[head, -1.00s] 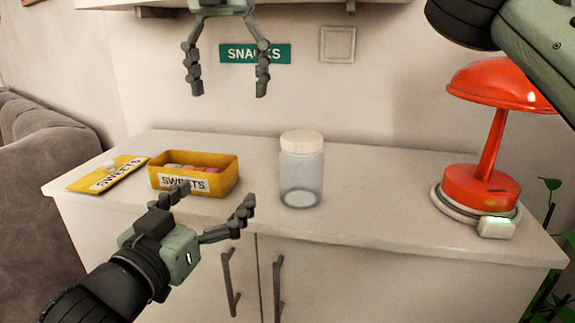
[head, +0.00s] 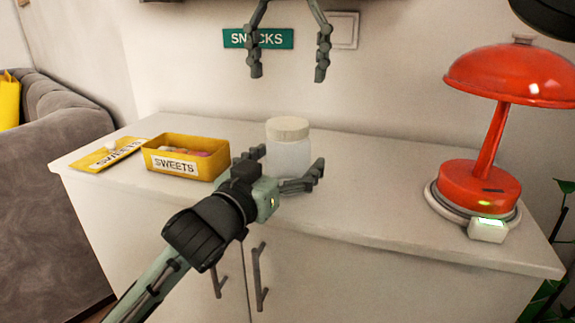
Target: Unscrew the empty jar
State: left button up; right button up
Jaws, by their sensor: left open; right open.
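The empty jar (head: 288,158) is frosted and clear, with a cream lid (head: 288,129) on top. It stands upright on the white cabinet top, right of the sweets box. My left gripper (head: 291,168) is open at the jar's front, its fingers spread to either side of the lower body. Whether the fingers touch the jar I cannot tell. The gripper hides the jar's base. My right gripper (head: 287,77) is open and empty, pointing down above the jar, in front of the wall.
A yellow sweets box (head: 222,169) with sweets in it and its yellow lid (head: 92,165) are at the left. A red lamp (head: 480,184) on a round base with a small white box (head: 487,231) stands at the right. The cabinet top (head: 390,200) between jar and lamp is clear.

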aim_at(288, 123)
pick_arm(q)
jog(key=shift+d, duration=0.1)
jog(key=c, duration=2.1)
grip_shut()
pick_arm(e)
jog(key=m, duration=1.3)
jog(key=shift+m, duration=0.3)
jog(key=shift+f, duration=4)
jog(key=shift+c, duration=0.4)
